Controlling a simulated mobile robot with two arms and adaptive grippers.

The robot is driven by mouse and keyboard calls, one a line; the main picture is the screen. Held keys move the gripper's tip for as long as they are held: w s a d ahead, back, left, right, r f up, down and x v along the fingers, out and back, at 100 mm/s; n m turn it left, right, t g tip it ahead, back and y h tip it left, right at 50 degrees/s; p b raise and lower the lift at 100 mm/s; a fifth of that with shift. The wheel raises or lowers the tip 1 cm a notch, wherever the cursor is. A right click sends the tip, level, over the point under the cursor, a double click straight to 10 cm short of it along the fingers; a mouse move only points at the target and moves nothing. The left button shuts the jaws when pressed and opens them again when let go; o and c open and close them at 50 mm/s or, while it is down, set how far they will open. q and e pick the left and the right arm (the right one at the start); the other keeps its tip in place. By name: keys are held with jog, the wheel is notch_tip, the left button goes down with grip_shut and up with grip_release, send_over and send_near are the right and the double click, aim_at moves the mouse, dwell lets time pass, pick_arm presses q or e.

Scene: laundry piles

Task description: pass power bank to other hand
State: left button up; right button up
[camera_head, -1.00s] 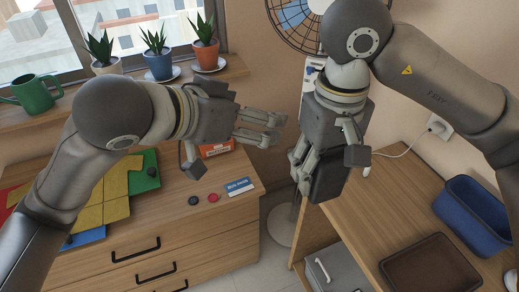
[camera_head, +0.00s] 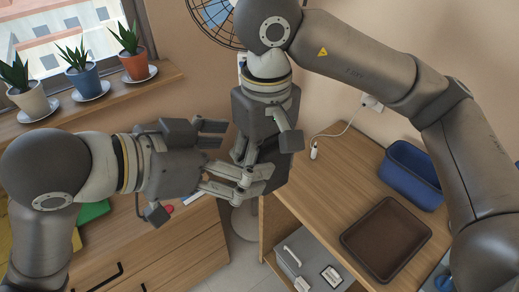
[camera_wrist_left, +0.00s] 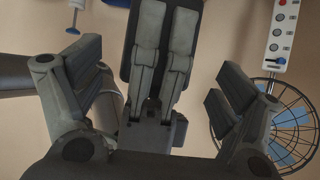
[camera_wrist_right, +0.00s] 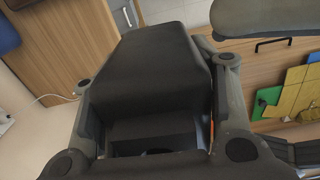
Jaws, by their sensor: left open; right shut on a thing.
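The power bank is a dark, flat block (camera_wrist_right: 160,65) held between my right gripper's fingers (camera_wrist_right: 155,90) in the right wrist view. In the head view it shows as a dark shape (camera_head: 266,172) under my right gripper (camera_head: 248,160), partly hidden by fingers. My left gripper (camera_head: 222,158) is open and reaches in from the left, its fingers close to the right gripper. In the left wrist view my left gripper's jaws (camera_wrist_left: 157,85) stand apart on either side of the right gripper's fingers and the dark block behind them. I cannot tell whether they touch it.
A wooden desk at right bears a brown tray (camera_head: 385,240), a blue bin (camera_head: 412,175) and a white cable plug (camera_head: 314,152). A grey box (camera_head: 300,262) sits on the lower shelf. Potted plants (camera_head: 84,75) line the sill. A fan (camera_head: 215,15) stands behind. A dresser (camera_head: 150,250) is below left.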

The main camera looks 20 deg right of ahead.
pick_arm(q)
jog(key=x, duration=0.5)
jog(key=shift+w+d+f, duration=0.15)
jog(key=shift+w+d, duration=0.05)
jog(key=shift+d, duration=0.1)
jog(key=c, duration=1.2)
jog(key=shift+c, duration=1.1)
pick_arm(e)
jog(key=o, duration=1.3)
